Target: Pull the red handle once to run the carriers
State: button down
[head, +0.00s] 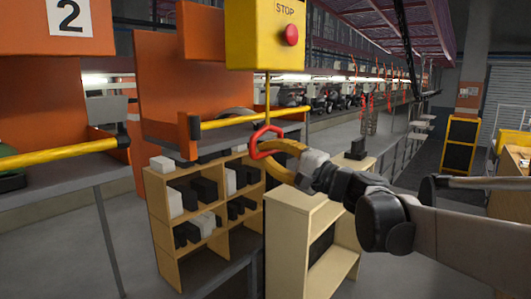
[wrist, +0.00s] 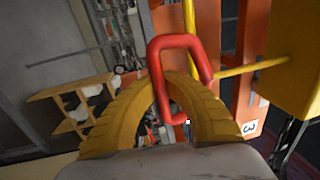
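The red handle (head: 266,129) is a loop hanging from a thin yellow rod (head: 267,98) below the yellow STOP box (head: 264,35). In the wrist view the red handle (wrist: 180,42) crosses the tips of my yellow fingers. My gripper (head: 262,148) is at the handle in the head view, with its curved fingers reaching it from the right. In the wrist view my gripper (wrist: 174,76) has its fingertips together in an arch, with the lower part of the loop inside it. The exact contact is partly hidden.
A red button (head: 291,35) is on the STOP box. Wooden shelves (head: 157,215) with black and white boxes stand below. A yellow rail (head: 240,117) lies beside the handle, with orange panels (head: 165,75) behind. A pale cabinet (head: 287,245) stands under my gripper.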

aim_at(270, 129)
notch_tip(270, 129, up, 6)
jog(key=p, duration=0.4)
jog(key=c, duration=1.4)
grip_release()
jog(key=shift+d, duration=0.15)
jog(key=shift+s+d, duration=0.1)
jog(key=shift+s, duration=0.05)
jog(key=shift+f, duration=0.1)
jog(key=v, duration=0.8)
jog(key=shift+s+d+b, duration=0.25)
jog(key=shift+d+b, duration=0.05)
